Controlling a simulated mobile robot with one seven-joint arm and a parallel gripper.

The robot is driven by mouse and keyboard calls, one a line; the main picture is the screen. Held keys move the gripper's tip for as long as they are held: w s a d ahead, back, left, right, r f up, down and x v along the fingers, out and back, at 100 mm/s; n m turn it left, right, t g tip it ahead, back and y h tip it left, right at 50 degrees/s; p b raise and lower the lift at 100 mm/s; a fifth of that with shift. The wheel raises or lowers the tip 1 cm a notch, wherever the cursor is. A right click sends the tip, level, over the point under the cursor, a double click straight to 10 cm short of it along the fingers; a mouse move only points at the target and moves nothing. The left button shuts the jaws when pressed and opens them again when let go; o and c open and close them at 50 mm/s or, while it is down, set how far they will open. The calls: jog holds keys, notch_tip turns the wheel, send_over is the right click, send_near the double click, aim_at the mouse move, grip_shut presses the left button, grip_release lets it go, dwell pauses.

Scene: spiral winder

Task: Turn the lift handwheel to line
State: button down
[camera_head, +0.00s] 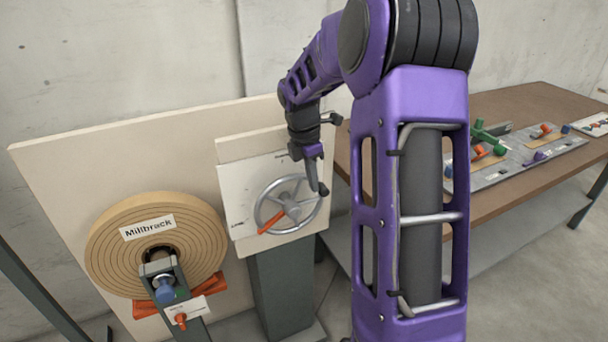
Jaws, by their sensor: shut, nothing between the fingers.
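The lift handwheel (261,214) is a grey metal ring with spokes and a hub, mounted on a pale panel (236,192) on a dark green pedestal. An orange bar (270,222) runs from near the hub toward the lower left rim. My gripper (322,190) is shut and empty, pointing down at the upper right of the wheel rim. I cannot tell whether it touches the rim. My purple arm reaches in from the right and does not hide most of the wheel. No line mark can be made out clearly on the panel.
A tan roll labelled Millbrack (105,245) stands at the left, with a blue knob (165,291) and orange parts in front. A large pale board (60,170) is behind. A brown table (520,100) with a grey tray (545,150) of coloured parts stands at the right.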

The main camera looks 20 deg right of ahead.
jog(key=shift+d+f, duration=0.15)
jog(key=shift+d, duration=0.15)
jog(key=p, duration=0.2)
jog(key=d+y+p, duration=0.1)
jog(key=shift+d+f+p, duration=0.15)
jog(key=shift+f+p, duration=0.2)
jog(key=shift+p, duration=0.05)
jog(key=shift+d+f, duration=0.3)
jog(key=a+r+p, duration=0.3)
jog(key=r, duration=1)
jog(key=shift+a+p, duration=0.2)
jog(key=shift+p, duration=0.1)
